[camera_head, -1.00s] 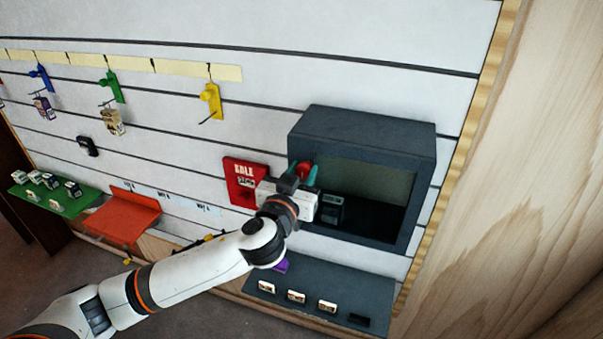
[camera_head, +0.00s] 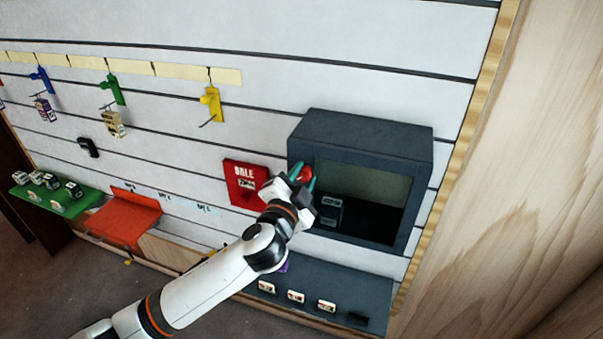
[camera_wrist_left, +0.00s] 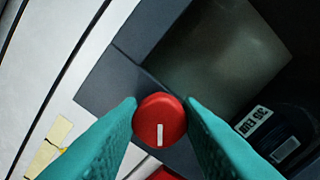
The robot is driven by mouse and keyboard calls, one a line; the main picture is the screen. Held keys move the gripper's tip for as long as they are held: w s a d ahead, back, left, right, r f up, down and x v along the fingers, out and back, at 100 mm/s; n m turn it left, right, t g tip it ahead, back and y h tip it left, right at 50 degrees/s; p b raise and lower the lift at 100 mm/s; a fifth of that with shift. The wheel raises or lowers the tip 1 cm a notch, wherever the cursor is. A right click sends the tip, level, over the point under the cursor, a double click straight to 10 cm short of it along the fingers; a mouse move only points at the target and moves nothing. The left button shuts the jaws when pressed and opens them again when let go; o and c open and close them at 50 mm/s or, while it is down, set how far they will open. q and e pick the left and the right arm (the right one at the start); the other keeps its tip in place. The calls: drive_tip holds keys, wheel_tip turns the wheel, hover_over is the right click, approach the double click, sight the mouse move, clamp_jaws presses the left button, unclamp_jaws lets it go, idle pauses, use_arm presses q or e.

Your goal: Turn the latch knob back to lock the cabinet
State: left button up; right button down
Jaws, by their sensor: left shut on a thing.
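The dark grey cabinet (camera_head: 362,133) hangs on the slatted wall at the right, with a window in its front. Its round red latch knob (camera_head: 307,174) is at the left side of the front. My left gripper (camera_head: 303,177) is shut on the knob, one teal finger on each side. The left wrist view shows the knob (camera_wrist_left: 160,117) between the fingertips. The knob's white mark points to the bottom of that view, roughly along the gripper's middle line. My right gripper is not in view.
A dark boxed item (camera_head: 329,211) is inside the cabinet. A red sale sign (camera_head: 240,182) is close left of the gripper. A grey shelf (camera_head: 345,292) with several small tags is below. Coloured hooks (camera_head: 210,100) are farther left. A wooden panel (camera_head: 530,170) stands at the right.

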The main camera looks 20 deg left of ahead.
use_arm(q)
drive_tip(key=m+p, duration=0.2)
drive_tip(key=m, duration=0.2)
drive_tip(key=shift+f+m+p, duration=0.1)
drive_tip(key=shift+m+p, duration=0.55)
drive_tip(key=shift+m, duration=1.25)
drive_tip(key=o, duration=0.9)
drive_tip(key=shift+o, duration=0.2)
drive_tip(key=s+b, duration=0.3)
drive_tip(key=s, duration=0.9)
drive_tip(key=shift+a+b, duration=0.15)
drive_tip(key=shift+b, duration=0.15)
drive_tip(key=shift+f, duration=0.1)
